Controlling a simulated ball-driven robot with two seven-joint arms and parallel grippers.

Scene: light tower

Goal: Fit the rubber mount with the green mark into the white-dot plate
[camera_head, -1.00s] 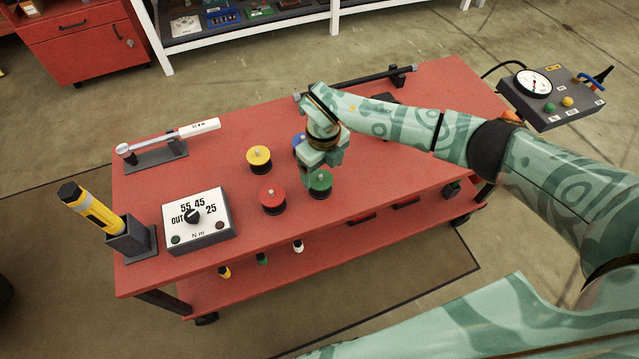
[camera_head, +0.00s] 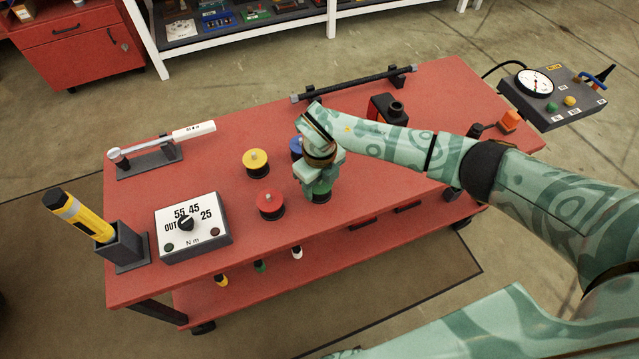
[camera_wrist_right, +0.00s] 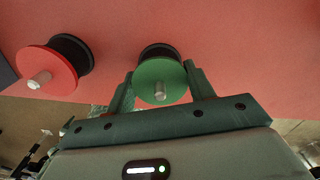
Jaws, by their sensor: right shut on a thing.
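The green-topped rubber mount (camera_head: 322,196) stands on the red cart top, with a black body and a pale metal stud. In the right wrist view the green mount (camera_wrist_right: 158,84) sits between the two fingers. My right gripper (camera_head: 319,187) is shut on it from above and hides part of it in the head view. It also shows in the right wrist view (camera_wrist_right: 161,76). My left gripper is not in view. I cannot make out a white-dot plate in these frames.
Red (camera_head: 270,203), yellow (camera_head: 255,162) and blue (camera_head: 296,146) mounts stand close by. A torque box (camera_head: 194,226), a yellow tool in a holder (camera_head: 122,247) and a wrench on a stand (camera_head: 150,160) are at the left. A gauge box (camera_head: 553,98) is right.

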